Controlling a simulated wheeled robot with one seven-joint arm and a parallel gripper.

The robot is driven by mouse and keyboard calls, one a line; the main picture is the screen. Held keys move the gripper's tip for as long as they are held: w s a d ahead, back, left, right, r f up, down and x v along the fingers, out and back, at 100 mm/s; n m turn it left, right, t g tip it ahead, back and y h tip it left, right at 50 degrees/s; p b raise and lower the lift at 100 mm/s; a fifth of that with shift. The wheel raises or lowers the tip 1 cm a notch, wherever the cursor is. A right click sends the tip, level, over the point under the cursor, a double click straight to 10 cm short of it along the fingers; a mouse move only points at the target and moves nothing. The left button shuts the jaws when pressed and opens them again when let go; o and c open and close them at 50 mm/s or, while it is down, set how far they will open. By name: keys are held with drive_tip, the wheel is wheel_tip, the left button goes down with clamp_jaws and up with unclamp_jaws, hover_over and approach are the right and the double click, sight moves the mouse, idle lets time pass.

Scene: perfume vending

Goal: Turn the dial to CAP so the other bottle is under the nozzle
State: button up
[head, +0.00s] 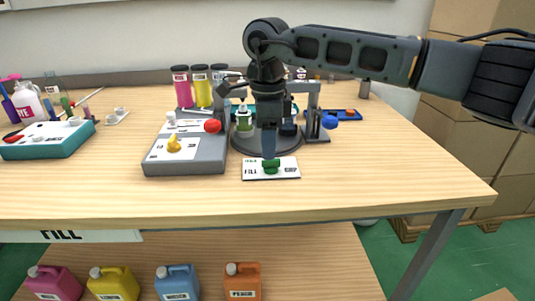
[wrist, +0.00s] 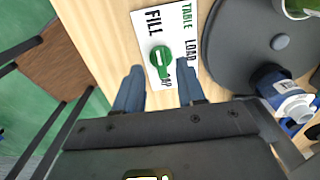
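The green dial (head: 271,166) sits on a white plate (head: 288,173) near the table's front edge. In the wrist view the dial (wrist: 160,60) has a white bar, and its plate reads FILL, LOAD, TABLE and a partly hidden CAP. I cannot tell surely which label the bar marks. My gripper (head: 268,153) is over the dial, fingers pointing down. In the wrist view my gripper (wrist: 158,82) is open, with the dial just beyond the gap between its fingers. The dark turntable (wrist: 225,55) carries a blue-and-white bottle (wrist: 290,105) and a green-and-white bottle (wrist: 295,6). The nozzle is hidden behind my arm.
A grey box (head: 190,160) with a yellow knob (head: 174,143) and a red button (head: 212,126) stands left of the plate. Tall pink and yellow containers (head: 202,88) stand behind. A teal box (head: 48,142) is at far left. The table's front right is clear.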

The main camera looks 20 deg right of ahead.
sight(271, 165)
drive_tip(key=shift+f, duration=1.65)
drive_tip(key=shift+a, duration=0.1)
clamp_jaws()
